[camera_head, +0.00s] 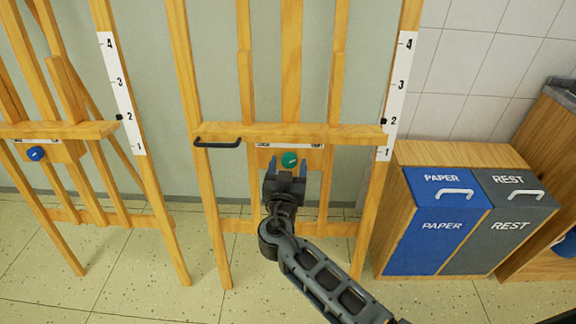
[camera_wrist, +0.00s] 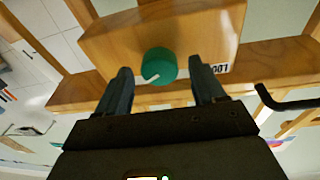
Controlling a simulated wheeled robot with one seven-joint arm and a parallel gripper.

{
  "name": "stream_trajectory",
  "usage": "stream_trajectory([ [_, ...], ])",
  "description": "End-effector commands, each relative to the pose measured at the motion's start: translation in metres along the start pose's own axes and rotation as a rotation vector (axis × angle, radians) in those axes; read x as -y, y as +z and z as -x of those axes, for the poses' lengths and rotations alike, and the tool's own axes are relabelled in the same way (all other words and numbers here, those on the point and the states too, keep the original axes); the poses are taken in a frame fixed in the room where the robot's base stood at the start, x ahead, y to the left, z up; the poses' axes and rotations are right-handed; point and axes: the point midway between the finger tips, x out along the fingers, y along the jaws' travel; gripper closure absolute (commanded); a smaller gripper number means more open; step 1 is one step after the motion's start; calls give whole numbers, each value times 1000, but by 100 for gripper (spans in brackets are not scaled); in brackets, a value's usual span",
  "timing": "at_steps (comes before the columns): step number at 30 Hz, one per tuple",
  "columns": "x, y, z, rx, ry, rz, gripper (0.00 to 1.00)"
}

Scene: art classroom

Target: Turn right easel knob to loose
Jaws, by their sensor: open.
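The right easel (camera_head: 215,133) stands upright in the middle of the head view. Its green round knob (camera_head: 289,159) sits on a wooden block below the crossbar, with a short white mark slanting up to the right. My gripper (camera_head: 288,165) is open just in front of the knob. In the wrist view, which appears turned over, the green knob (camera_wrist: 159,64) lies between and slightly beyond the two fingertips (camera_wrist: 160,72). Neither finger visibly touches it. A white label strip (camera_head: 290,146) is above the knob; its small words are hard to read.
A black handle (camera_head: 217,142) sticks out from the crossbar, left of the knob. The left easel (camera_head: 60,129) has a blue knob (camera_head: 37,153). A blue paper bin (camera_head: 438,229) and a grey rest bin (camera_head: 508,225) stand at right. Tiled floor is clear in front.

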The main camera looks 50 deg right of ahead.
Motion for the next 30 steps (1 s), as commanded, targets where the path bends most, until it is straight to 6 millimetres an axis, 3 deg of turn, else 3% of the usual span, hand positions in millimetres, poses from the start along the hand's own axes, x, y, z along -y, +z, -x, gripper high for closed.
stream_trajectory([
  [6, 0, 0, 0, 0, 0, 0, 32],
  [23, 0, 0, 0, 0, 0, 0, 86],
  [30, 0, 1, 0, -1, -3, 17, 87],
])
